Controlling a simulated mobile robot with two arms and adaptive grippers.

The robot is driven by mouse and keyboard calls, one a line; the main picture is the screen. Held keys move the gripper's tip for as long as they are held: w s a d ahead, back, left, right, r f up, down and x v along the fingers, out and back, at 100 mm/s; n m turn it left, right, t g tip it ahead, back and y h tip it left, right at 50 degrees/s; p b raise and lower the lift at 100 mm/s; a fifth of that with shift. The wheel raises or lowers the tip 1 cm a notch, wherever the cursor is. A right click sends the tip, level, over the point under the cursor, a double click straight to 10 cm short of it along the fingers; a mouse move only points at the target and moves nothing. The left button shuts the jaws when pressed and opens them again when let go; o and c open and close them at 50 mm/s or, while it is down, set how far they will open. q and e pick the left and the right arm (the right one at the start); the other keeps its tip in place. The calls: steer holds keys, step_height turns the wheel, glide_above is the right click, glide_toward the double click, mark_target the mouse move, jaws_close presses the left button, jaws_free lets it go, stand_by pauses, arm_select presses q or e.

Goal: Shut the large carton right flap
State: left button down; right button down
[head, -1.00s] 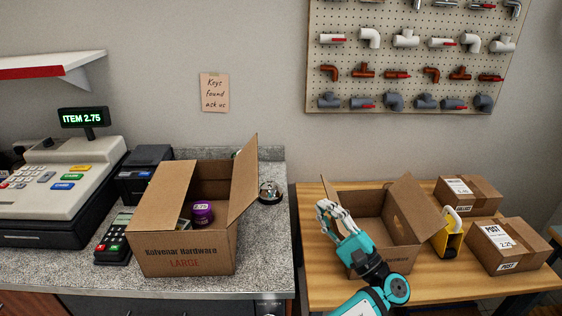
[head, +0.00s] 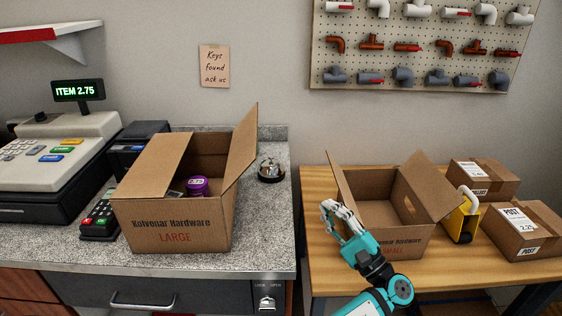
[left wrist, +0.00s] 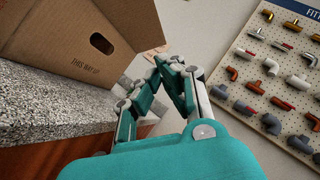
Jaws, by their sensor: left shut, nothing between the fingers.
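The large carton (head: 178,228) stands on the granite counter at the left. Its right flap (head: 242,152) stands up, leaning a little outward. A purple item (head: 197,186) shows inside. My left gripper (head: 331,210) is shut and empty, right of the large carton and apart from it, by the small carton's left side. In the left wrist view the shut fingers (left wrist: 168,65) point toward the wall, with the large carton's side (left wrist: 105,60) and its hand hole at upper left. My right gripper is not in view.
The small open carton (head: 395,240) stands on the wooden table (head: 318,185). A yellow item (head: 462,226) and closed parcels (head: 525,235) are to its right.

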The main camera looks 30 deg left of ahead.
arm_select(q)
steer(key=p, duration=0.9)
glide_toward(256, 121)
steer(key=w+a, duration=0.3)
steer(key=w, duration=0.1)
steer(key=s+a+p, duration=0.1)
steer(key=s+a+r+p, duration=0.1)
steer(key=shift+r+p, duration=0.25)
steer(key=shift+p, duration=0.15)
steer(key=shift+w, duration=0.1)
